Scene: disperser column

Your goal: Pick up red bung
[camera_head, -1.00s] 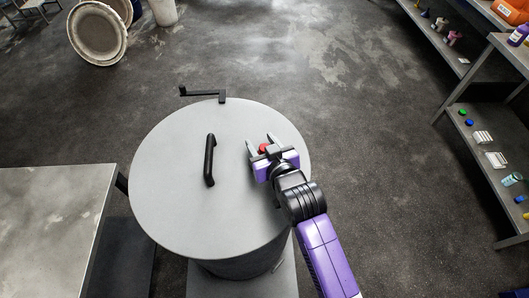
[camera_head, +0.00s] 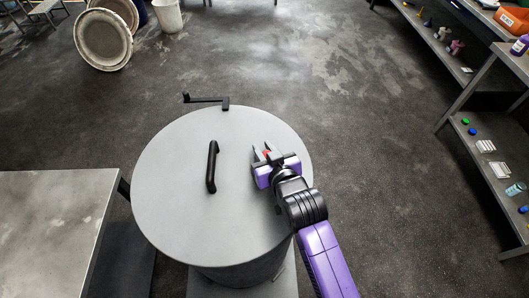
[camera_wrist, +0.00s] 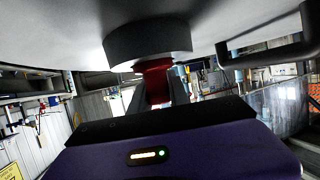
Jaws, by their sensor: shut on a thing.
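The red bung (camera_head: 267,154) is on the right part of the round grey lid (camera_head: 178,190) of the column. It is mostly hidden by my gripper (camera_head: 266,149) in the head view. In the wrist view the bung (camera_wrist: 155,80) is between my two fingers, against a short dark grey collar (camera_wrist: 148,40) on the pale lid surface. My gripper is shut on the bung. The bung's end at the collar is hidden, so I cannot tell how deep it sits.
A black handle (camera_head: 212,166) stands on the lid left of my gripper. A black crank-like arm (camera_head: 206,100) is at the lid's far edge. A grey table (camera_head: 50,230) is at left and shelves (camera_head: 480,110) are at right. The floor beyond is open.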

